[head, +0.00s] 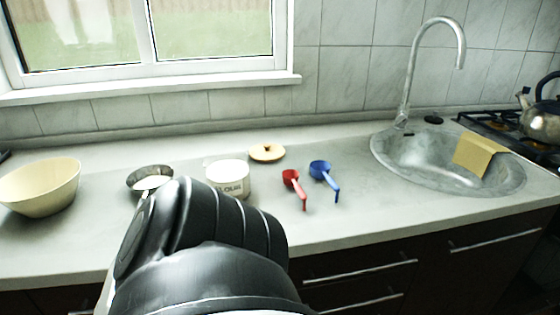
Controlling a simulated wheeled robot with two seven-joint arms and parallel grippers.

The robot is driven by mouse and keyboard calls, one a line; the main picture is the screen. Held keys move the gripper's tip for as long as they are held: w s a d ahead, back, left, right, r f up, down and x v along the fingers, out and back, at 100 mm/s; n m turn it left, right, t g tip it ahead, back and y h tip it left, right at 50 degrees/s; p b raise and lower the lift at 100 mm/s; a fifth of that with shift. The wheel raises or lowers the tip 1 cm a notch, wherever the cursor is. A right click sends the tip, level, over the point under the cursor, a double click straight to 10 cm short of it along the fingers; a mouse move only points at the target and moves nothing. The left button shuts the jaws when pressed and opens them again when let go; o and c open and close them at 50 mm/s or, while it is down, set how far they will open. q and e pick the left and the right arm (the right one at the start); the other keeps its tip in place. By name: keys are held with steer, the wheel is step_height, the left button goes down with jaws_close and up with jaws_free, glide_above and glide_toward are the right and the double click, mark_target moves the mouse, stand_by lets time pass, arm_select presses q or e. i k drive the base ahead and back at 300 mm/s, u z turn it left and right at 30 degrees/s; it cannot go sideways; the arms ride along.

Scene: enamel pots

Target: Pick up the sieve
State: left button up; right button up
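What appears to be the sieve, a round grey metal bowl shape (150,178), sits on the counter between the cream bowl and the white flour tub. Its near side is partly hidden behind a large black link of my arm, so I cannot see whether its handle points this way. Neither gripper shows in the head view; only that arm link is visible, low and left of the middle. I cannot tell whether anything touches the sieve.
A cream bowl (42,187) stands at the left. A flour tub (229,178), a doughnut-like ring (267,152), a red scoop (292,180) and a blue scoop (321,169) are to the right. A sink (395,158) holds a yellow cloth (476,154). A kettle (541,122) stands at far right.

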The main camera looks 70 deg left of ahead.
mark_target(145, 181)
steer(key=z, duration=0.35)
steer(key=k, duration=1.4)
steer(key=u, duration=1.35)
